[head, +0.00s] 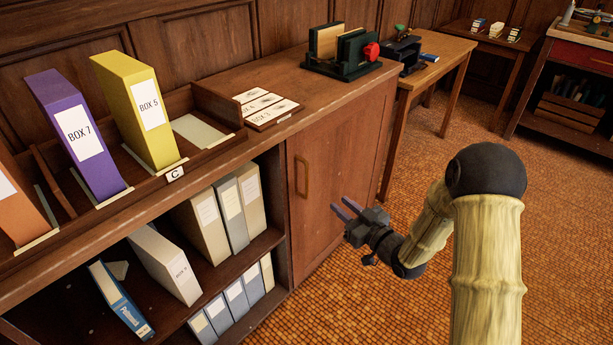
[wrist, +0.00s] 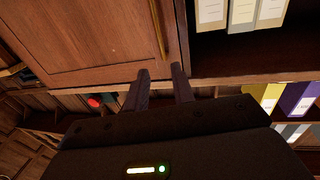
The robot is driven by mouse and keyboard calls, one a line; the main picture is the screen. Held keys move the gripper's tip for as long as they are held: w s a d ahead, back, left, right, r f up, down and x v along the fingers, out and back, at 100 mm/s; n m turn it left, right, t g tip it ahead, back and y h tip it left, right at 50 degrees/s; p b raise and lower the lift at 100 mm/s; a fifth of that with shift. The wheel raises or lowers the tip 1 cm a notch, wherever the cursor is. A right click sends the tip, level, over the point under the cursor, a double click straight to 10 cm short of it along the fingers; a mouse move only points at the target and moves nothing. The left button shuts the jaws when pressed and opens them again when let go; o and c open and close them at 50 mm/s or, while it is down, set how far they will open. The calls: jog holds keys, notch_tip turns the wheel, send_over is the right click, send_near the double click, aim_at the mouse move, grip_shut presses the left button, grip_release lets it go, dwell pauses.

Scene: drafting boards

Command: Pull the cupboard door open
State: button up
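The cupboard door (head: 340,150) is a brown wooden panel at the right end of the shelf unit, and it looks shut. Its upright bar handle (head: 302,178) is near the door's left edge. In the wrist view the door (wrist: 90,35) fills the upper left, with the handle (wrist: 159,28) at its right side. My gripper (head: 345,208) is in front of the door, right of and lower than the handle in the head view. In the wrist view its two fingers (wrist: 161,73) are apart with nothing between them. The handle appears just beyond the fingertips, not between them.
Open shelves with several binders (head: 230,210) adjoin the door on the left. Box files, including a yellow one (head: 140,110), stand on top. A card board (head: 268,108) and a dark rack with a red knob (head: 345,55) sit above the door. Tiled floor (head: 400,190) is clear nearby.

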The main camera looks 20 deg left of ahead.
jog(key=b, duration=0.2)
send_over(307, 195)
jog(key=shift+w+a, duration=0.2)
jog(key=shift+w, duration=0.05)
jog(key=shift+c, duration=0.5)
grip_shut()
